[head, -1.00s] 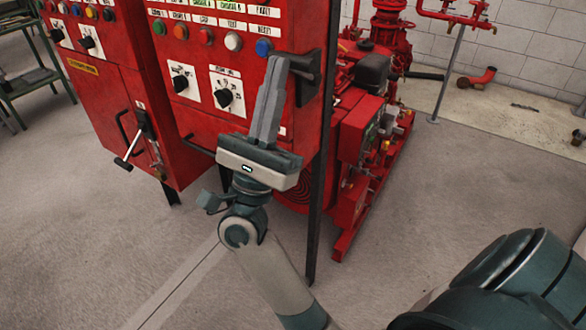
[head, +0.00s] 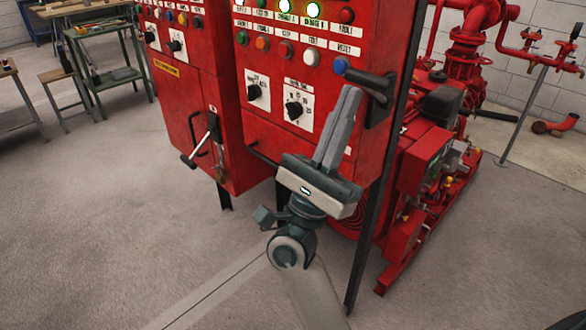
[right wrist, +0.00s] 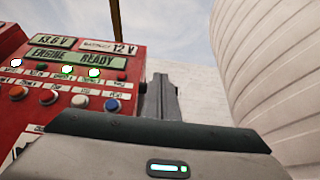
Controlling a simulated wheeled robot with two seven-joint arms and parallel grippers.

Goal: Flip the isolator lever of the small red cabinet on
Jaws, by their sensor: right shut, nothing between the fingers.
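The smaller red cabinet (head: 190,88) stands left in the head view. My right gripper (head: 350,90) is in front of the larger red cabinet, well right of and apart from that lever. Its fingers are together and empty, pointing up beside a dark handle on that cabinet. The right wrist view also shows the fingertips (right wrist: 160,78). My left gripper is out of view.
The larger red control cabinet (head: 275,140) has buttons, knobs and lit green lamps. A dark handle (head: 372,84) juts from its right edge. The red pumpset (head: 430,160) stands behind it at right. The floor in front is clear.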

